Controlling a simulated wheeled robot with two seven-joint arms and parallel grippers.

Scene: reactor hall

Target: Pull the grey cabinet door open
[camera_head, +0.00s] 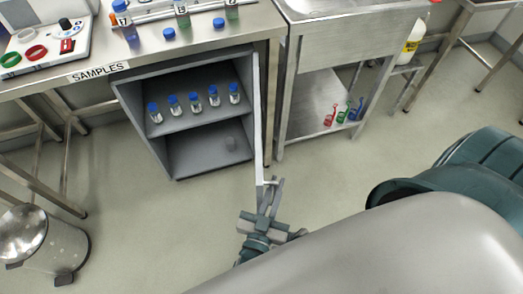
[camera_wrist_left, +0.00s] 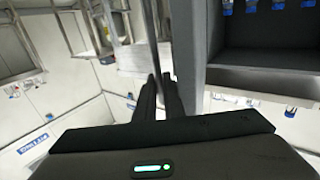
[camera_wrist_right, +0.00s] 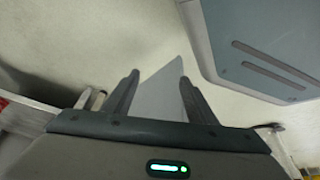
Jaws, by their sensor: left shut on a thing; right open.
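The grey cabinet (camera_head: 180,176) stands under the bench in the head view, its inside showing. Its door (camera_head: 258,125) is swung out toward me at the right side and shows nearly edge-on. My left gripper (camera_head: 270,188) is at the near end of the door, shut on the handle (camera_head: 268,183). In the left wrist view its fingers (camera_wrist_left: 158,92) are close together, and the grip itself is hard to make out. My right gripper (camera_wrist_right: 156,84) is open and empty in the right wrist view, above pale floor; it is hidden in the head view.
Several blue-capped bottles (camera_head: 194,103) stand on the cabinet's upper shelf. A steel bin (camera_head: 45,240) stands at the lower left. A steel sink table (camera_head: 285,90) is close to the door's right. Floor in front of the cabinet is clear.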

